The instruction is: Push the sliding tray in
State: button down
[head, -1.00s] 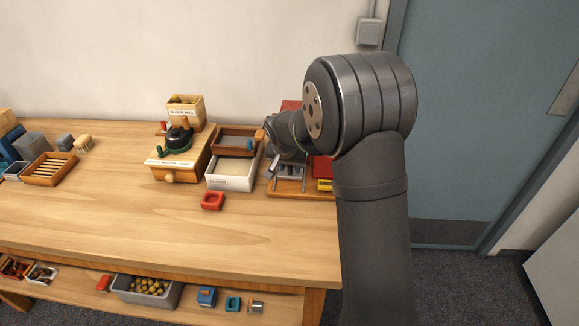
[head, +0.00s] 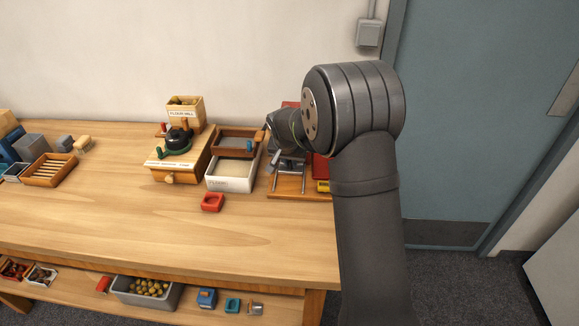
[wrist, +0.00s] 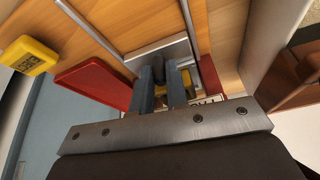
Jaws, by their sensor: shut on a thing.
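The sliding tray (wrist: 165,53) is a grey metal plate on two thin metal rails over a wooden base, seen in the wrist view. My gripper (wrist: 160,72) is shut on the tray's small dark upright handle (wrist: 158,66), with one blue-grey finger on each side of it. In the head view my gripper (head: 276,163) is small and partly hidden by my arm. The rails (head: 289,183) show there in front of it, on the wooden base at the right of the bench. Part of the tray and the far end of its travel are hidden.
A red tray (wrist: 95,82) and a yellow block (wrist: 35,56) lie beside the rails. A white box (head: 230,182) and the flour mill (head: 178,160) stand to the left. A red holder (head: 212,202) sits in front.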

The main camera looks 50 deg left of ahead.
jog(key=shift+w+a+r, duration=0.1)
jog(key=shift+w+a, duration=0.1)
jog(key=c, duration=1.4)
grip_release()
jog(key=v, duration=1.7)
jog(key=shift+d+r, duration=0.1)
